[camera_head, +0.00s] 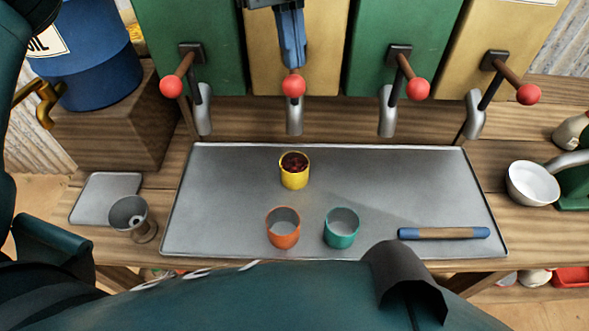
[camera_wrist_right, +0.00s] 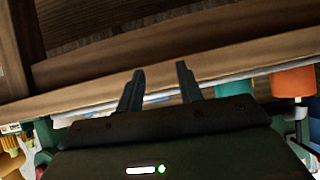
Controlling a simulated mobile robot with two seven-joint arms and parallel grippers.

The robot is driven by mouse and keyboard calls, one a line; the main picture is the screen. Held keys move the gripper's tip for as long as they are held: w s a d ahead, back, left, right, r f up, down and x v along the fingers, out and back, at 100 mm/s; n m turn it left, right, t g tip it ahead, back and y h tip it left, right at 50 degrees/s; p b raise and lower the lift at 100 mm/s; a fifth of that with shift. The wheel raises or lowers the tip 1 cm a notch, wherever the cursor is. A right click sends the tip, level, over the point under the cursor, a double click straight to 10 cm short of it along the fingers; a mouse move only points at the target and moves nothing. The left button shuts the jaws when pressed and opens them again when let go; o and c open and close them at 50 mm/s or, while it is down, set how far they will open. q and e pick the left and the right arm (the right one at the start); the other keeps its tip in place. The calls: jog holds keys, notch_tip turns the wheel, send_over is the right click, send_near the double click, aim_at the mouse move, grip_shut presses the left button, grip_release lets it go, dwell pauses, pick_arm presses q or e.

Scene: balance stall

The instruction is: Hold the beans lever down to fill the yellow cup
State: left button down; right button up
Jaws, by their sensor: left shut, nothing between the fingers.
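The yellow cup (camera_head: 294,180) stands upright on the grey tray below the second spout from the left (camera_head: 294,118). Dark red beans (camera_head: 294,161) show inside it, close to the rim. Above that spout is a lever with a red ball (camera_head: 293,86), on a yellow dispenser. My left gripper (camera_head: 292,62) is shut and empty, pointing down right at this lever just behind the ball. Whether it touches the lever is hard to tell. My right gripper (camera_wrist_right: 160,82) is open and empty in the right wrist view, near a wooden edge.
The grey tray (camera_head: 230,200) also holds an orange cup (camera_head: 283,230), a teal cup (camera_head: 341,230) and a blue-ended wooden stick (camera_head: 444,233). A metal cup (camera_head: 131,217) stands left, a white bowl (camera_head: 532,184) right. Other red-ball levers (camera_head: 417,88) flank the middle one.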

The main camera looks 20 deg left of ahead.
aim_at(293, 75)
pick_arm(q)
jog(key=shift+f, duration=0.25)
notch_tip(293, 75, down, 2)
jog(key=shift+f+b, duration=0.2)
jog(key=shift+b, duration=0.9)
notch_tip(293, 75, down, 2)
jog(key=shift+f+b, duration=0.1)
jog(key=shift+b, duration=0.65)
pick_arm(e)
jog(key=shift+a+f+y, duration=0.4)
jog(key=shift+a+f, duration=0.1)
jog(key=shift+a, duration=0.05)
jog(key=shift+w+d+f, duration=0.1)
